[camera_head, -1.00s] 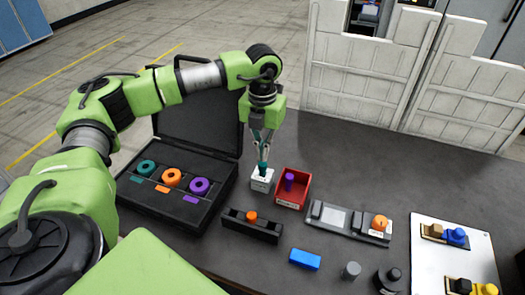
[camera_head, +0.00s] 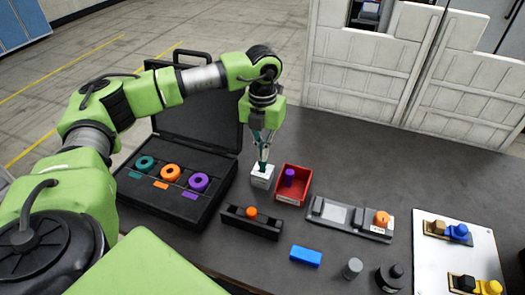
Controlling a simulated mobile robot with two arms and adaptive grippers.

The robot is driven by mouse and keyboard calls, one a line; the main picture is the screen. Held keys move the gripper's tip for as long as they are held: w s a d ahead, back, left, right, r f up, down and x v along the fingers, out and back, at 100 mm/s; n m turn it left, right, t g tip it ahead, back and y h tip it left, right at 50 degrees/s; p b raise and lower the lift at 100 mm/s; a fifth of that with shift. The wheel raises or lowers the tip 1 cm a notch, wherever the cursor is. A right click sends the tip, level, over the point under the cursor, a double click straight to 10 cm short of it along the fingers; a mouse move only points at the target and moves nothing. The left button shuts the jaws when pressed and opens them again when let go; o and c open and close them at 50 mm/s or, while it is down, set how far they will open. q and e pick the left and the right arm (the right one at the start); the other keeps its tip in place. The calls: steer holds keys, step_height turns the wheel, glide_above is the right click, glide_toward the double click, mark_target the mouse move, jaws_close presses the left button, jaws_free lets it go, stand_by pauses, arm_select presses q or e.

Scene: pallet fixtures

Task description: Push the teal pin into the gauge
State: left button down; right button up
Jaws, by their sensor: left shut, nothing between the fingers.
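A small white block (camera_head: 262,177), which looks like the gauge, stands on the dark table, left of the red bin. My left gripper (camera_head: 263,160) points straight down over it, fingers shut and empty. Its fingertips are at the top of the block. A bit of teal shows at the fingertips, probably the top of the teal pin (camera_head: 262,166). The rest of the pin is hidden, and I cannot tell how deep it sits. My right gripper is not in view.
The red bin (camera_head: 293,198) with a purple pin (camera_head: 290,177) stands close right of the block. An open black case (camera_head: 190,207) with teal, orange and purple rings lies left. A black holder (camera_head: 251,222) with an orange piece and a blue block (camera_head: 306,257) lie in front.

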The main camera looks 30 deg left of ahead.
arm_select(q)
steer(key=shift+f, duration=0.1)
stand_by(0.5)
steer(key=shift+r+p, duration=1.3)
steer(key=shift+r, duration=0.85)
step_height(320, 180, up, 4)
steer(key=shift+f+p, duration=0.1)
steer(key=shift+p, duration=1.05)
